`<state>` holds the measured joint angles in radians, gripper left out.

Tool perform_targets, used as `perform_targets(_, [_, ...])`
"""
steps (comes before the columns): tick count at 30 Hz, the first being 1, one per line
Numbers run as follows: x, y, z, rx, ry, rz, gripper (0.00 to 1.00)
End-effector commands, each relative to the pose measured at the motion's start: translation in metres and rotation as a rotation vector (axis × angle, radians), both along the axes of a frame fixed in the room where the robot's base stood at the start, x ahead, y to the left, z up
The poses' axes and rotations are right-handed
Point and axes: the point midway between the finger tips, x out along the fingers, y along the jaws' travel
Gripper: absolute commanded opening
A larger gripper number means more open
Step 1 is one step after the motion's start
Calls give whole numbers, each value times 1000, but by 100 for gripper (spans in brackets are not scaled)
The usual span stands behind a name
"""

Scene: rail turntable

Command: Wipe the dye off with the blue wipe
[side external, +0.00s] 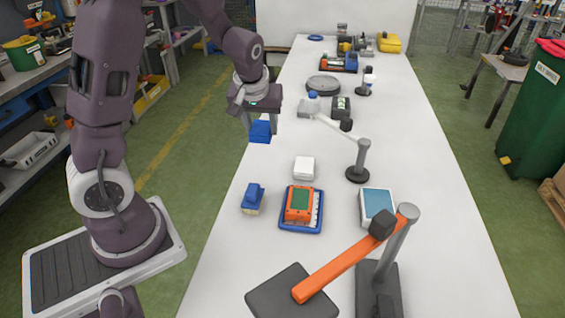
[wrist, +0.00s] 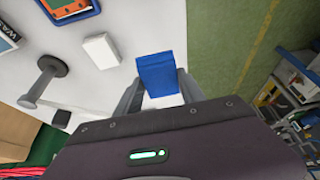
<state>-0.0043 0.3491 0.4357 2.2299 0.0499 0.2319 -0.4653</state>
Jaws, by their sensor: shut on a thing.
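The blue wipe (side external: 260,131) is a small blue block held in my gripper (side external: 261,119), raised above the left edge of the white table. In the wrist view the wipe (wrist: 157,73) sits between the two grey fingers of my gripper (wrist: 158,88), and a pale patch shows just below it. A second blue piece with a beige base (side external: 253,198) stands on the table near the left edge, apart from my gripper. I cannot make out any dye mark in either view.
A white block (side external: 304,167), a blue tray (side external: 302,229) with an orange and green piece, and a white-rimmed blue tray (side external: 364,208) lie nearer the camera. A grey post (side external: 363,158) and an orange-armed stand (side external: 345,265) rise there. A round grey disc (side external: 323,82) lies farther back.

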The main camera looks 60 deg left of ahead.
Motion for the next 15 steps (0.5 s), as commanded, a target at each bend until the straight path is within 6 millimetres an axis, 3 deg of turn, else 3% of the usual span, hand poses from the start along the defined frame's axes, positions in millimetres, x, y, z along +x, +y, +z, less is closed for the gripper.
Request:
perform_targets(5, [1, 0, 2, 0, -1, 0, 14])
perform_targets(13, [2, 0, 49, 1, -6, -1, 14])
perform_targets(15, [9, -6, 52, 0, 0, -3, 14])
